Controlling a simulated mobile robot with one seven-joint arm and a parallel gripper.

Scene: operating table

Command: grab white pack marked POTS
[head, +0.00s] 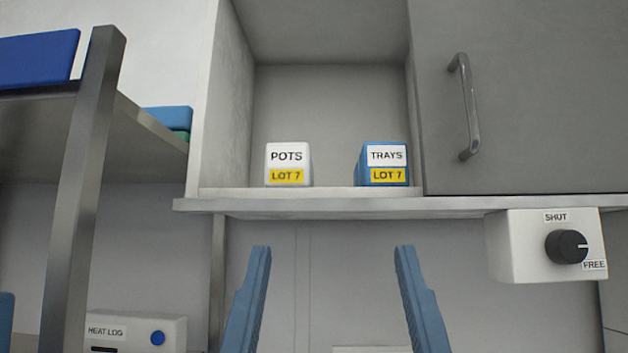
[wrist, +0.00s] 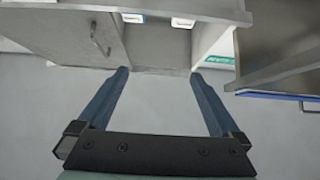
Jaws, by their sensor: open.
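The white pack marked POTS (head: 288,165) stands upright at the left of an open cupboard bay, with a yellow LOT 7 label. It also shows cut off at the top of the wrist view (wrist: 183,22). My gripper (head: 333,250) is open and empty, its two blue fingers wide apart. In the head view it shows below the shelf edge, between and below the two packs. In the wrist view the open fingers (wrist: 158,73) point toward the bay, with nothing between them.
A blue pack marked TRAYS (head: 382,165) stands to the right on the same shelf (head: 330,204). A closed grey door (head: 540,90) with a handle is right of the bay. A SHUT/FREE dial box (head: 510,245) hangs below it. A metal rack post (head: 85,180) stands left.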

